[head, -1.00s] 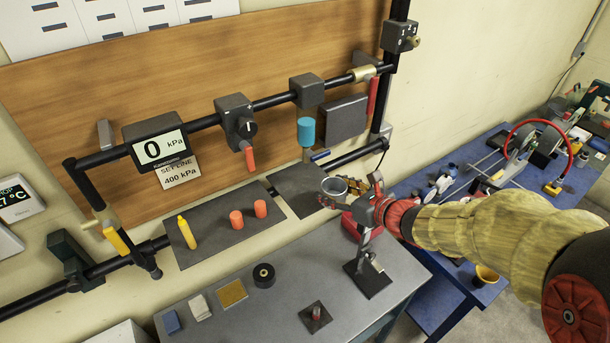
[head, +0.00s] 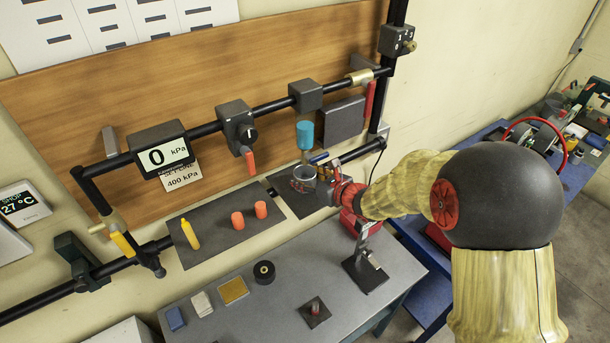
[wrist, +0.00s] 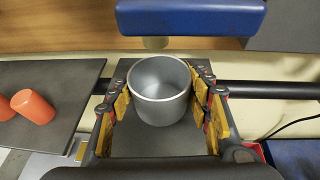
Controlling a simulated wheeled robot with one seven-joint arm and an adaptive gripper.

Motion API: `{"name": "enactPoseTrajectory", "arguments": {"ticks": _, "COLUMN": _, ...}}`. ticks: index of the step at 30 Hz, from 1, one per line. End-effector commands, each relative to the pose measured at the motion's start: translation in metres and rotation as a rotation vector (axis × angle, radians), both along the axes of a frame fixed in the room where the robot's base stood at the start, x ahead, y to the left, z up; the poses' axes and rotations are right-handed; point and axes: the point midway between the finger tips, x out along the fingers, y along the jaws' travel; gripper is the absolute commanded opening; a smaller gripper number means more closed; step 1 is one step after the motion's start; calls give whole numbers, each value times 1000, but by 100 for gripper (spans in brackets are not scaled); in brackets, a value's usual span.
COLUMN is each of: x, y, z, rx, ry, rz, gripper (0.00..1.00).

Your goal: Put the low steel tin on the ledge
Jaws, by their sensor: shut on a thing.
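The low steel tin (wrist: 160,92) is a round, open-topped grey cup, upright between the two yellow-padded fingers of my gripper (wrist: 163,100) in the wrist view. The fingers are shut on its sides. In the head view the tin (head: 304,176) and my gripper (head: 325,185) are over the right part of the dark ledge (head: 283,202). The ledge (wrist: 50,75) also shows in the wrist view, around and below the tin. I cannot tell whether the tin's base touches it.
A black pipe (head: 355,153) runs behind.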

Motion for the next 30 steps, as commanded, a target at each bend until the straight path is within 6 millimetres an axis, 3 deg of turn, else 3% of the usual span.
{"name": "enactPoseTrajectory", "arguments": {"ticks": 10, "x": 0, "y": 0, "z": -3, "rx": 0, "ry": -1, "rz": 0, "gripper": 24}}
{"name": "enactPoseTrajectory", "arguments": {"ticks": 11, "x": 0, "y": 0, "z": -4, "rx": -1, "ry": -1, "rz": 0, "gripper": 50}}
{"name": "enactPoseTrajectory", "arguments": {"ticks": 12, "x": 0, "y": 0, "z": -3, "rx": -1, "ry": -1, "rz": 0, "gripper": 52}}
{"name": "enactPoseTrajectory", "arguments": {"ticks": 20, "x": 0, "y": 0, "z": -2, "rx": -1, "ry": -1, "rz": 0, "gripper": 67}}
{"name": "enactPoseTrajectory", "arguments": {"ticks": 30, "x": 0, "y": 0, "z": -2, "rx": -1, "ry": -1, "rz": 0, "gripper": 67}}
